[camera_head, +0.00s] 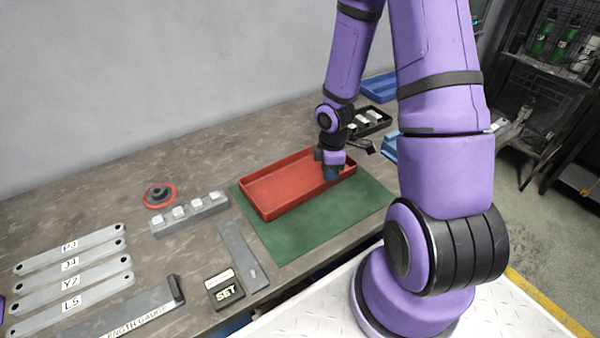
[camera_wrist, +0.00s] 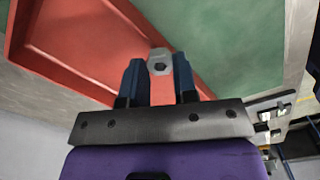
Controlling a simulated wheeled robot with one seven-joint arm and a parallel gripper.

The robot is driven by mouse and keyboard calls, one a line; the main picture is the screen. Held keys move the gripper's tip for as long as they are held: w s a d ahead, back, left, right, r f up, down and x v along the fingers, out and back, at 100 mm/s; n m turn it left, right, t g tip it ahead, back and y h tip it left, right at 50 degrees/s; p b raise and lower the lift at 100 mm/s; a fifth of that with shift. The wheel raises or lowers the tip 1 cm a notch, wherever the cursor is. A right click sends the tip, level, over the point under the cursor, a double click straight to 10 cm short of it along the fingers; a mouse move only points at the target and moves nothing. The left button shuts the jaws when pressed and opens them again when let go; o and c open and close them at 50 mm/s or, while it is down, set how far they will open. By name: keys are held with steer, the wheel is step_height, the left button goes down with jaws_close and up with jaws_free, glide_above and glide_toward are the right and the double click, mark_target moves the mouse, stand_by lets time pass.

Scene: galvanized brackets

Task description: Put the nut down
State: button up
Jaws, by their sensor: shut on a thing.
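My gripper (camera_head: 332,176) is at the right end of the red tray (camera_head: 290,203), low over it. In the wrist view my gripper (camera_wrist: 160,66) is shut on a small grey hexagonal nut (camera_wrist: 160,56) with a dark hole, held at the fingertips. The tray's red floor and wall (camera_wrist: 60,85) lie beyond the fingers, with its edge close to the nut. I cannot tell whether the nut touches the tray. In the head view the nut is hidden by the gripper. The visible tray floor is empty.
The tray rests on a green mat (camera_head: 300,238). To its left are a grey block with white-topped pegs (camera_head: 190,214), a red ring with a dark knob (camera_head: 159,195), a SET block (camera_head: 225,290) and labelled bars (camera_head: 75,268). A black tray (camera_head: 372,122) stands behind my gripper.

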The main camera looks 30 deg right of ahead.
glide_above(300, 179)
steer(key=shift+s+d+f, duration=0.15)
steer(key=shift+s+f, duration=0.2)
steer(key=shift+f, duration=0.05)
steer(key=shift+w+f, duration=0.15)
steer(key=shift+f, duration=0.75)
steer(key=shift+w+f, duration=0.15)
steer(key=shift+f, duration=0.75)
steer(key=shift+a, duration=0.2)
steer(key=o, duration=0.9)
steer(key=shift+f, duration=0.1)
